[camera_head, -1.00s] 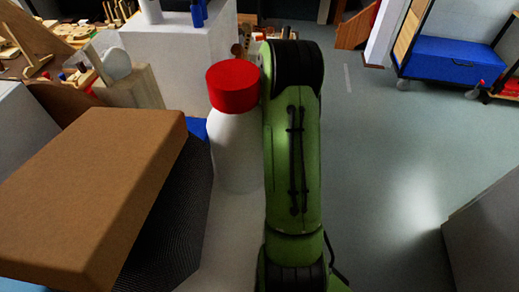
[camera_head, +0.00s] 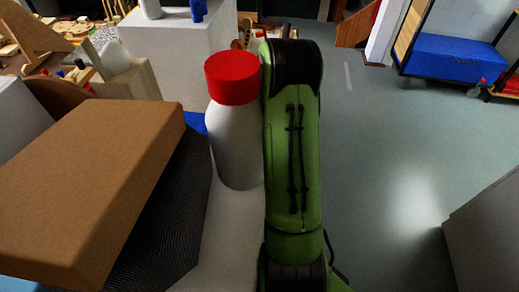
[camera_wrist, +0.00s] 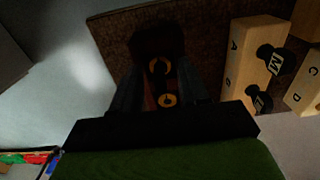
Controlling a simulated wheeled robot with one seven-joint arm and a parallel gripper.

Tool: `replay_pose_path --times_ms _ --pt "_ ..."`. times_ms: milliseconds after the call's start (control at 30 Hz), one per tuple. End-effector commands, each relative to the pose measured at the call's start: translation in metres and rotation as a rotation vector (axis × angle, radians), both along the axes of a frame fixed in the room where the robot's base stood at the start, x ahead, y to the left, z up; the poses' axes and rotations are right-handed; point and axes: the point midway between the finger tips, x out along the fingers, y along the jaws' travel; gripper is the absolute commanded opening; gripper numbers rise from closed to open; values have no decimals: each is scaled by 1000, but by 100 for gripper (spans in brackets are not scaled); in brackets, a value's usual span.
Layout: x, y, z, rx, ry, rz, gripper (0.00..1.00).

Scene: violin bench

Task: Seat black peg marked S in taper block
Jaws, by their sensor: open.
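In the wrist view my gripper (camera_wrist: 158,92) points at a dark brown board, its dark fingers apart. Between or beyond them is a dark reddish shape with two gold rings; whether it is touched is unclear. To the right stands a pale wooden block (camera_wrist: 240,60) lettered A and D, with a black peg marked M (camera_wrist: 270,60) and another black peg (camera_wrist: 259,99) whose mark I cannot read. Another wooden block (camera_wrist: 303,92) lettered C and D is at the right edge. I cannot make out an S mark or tell which block is the taper block.
In the head view a white bottle with a red cap (camera_head: 231,78) stands beside my green arm. A brown box (camera_head: 90,185) is at left. A wooden bench with tools (camera_head: 60,48) is behind.

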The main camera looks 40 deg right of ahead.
Motion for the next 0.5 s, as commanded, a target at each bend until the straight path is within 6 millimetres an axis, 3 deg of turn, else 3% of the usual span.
replay_pose_path --times_ms 133,233,500 --pt "0 0 2 -1 -1 0 44" --pt "1 -1 15 -3 -3 0 44" --pt "1 -1 90 -3 -4 0 44"
